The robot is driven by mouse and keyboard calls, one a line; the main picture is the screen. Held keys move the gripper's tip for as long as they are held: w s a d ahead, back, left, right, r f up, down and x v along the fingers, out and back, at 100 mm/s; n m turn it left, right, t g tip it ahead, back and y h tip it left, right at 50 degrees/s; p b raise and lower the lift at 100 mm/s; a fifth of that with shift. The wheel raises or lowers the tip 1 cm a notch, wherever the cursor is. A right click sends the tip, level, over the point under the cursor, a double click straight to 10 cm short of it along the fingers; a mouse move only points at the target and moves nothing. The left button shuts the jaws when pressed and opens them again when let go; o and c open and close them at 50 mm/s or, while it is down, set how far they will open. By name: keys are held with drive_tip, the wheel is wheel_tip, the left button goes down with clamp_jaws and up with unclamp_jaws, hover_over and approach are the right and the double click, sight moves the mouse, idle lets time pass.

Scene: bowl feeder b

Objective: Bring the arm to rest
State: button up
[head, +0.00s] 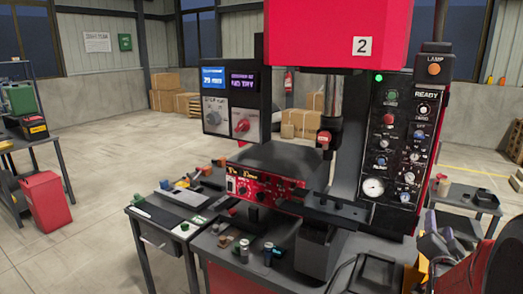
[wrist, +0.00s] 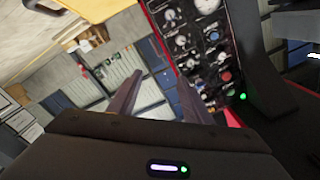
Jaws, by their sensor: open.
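My gripper (wrist: 160,76) shows in the wrist view with its two dark fingers spread apart and nothing between them. The wrist view is strongly tilted. Beyond the fingers lie the floor and wall, and a control panel with dials (wrist: 205,45) stands to their right. In the head view, part of my arm shows at the lower right edge, to the right of the red machine (head: 337,35).
The machine's control panel (head: 391,150) has a lit green lamp above it. A dark bench (head: 160,215) with small parts stands left of the machine. A red bin (head: 45,203) stands on the floor at the left. Boxes (head: 302,124) stand behind.

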drive_tip(key=s+a+n+g+y, duration=0.2)
drive_tip(key=s+a+n+y, duration=0.15)
drive_tip(key=a, duration=0.85)
drive_tip(key=s+a+n+g+y, duration=0.2)
drive_tip(key=a+n+y, duration=0.2)
drive_tip(key=a, duration=0.8)
drive_tip(key=s+a+f+n+g+y, duration=0.1)
drive_tip(key=s+a+n+g, duration=0.1)
drive_tip(key=s+a, duration=0.4)
drive_tip(key=s+a+f+n+g+y, duration=0.1)
drive_tip(key=s+a, duration=0.5)
drive_tip(key=s, duration=0.6)
drive_tip(key=f+n+g, duration=0.1)
drive_tip(key=n+g, duration=0.1)
drive_tip(key=n, duration=0.1)
drive_tip(key=shift+s+a+f+g, duration=0.15)
drive_tip(key=shift+a+f+g, duration=0.15)
drive_tip(key=shift+a, duration=0.1)
drive_tip(key=shift+d+y, duration=0.1)
drive_tip(key=shift+y, duration=0.15)
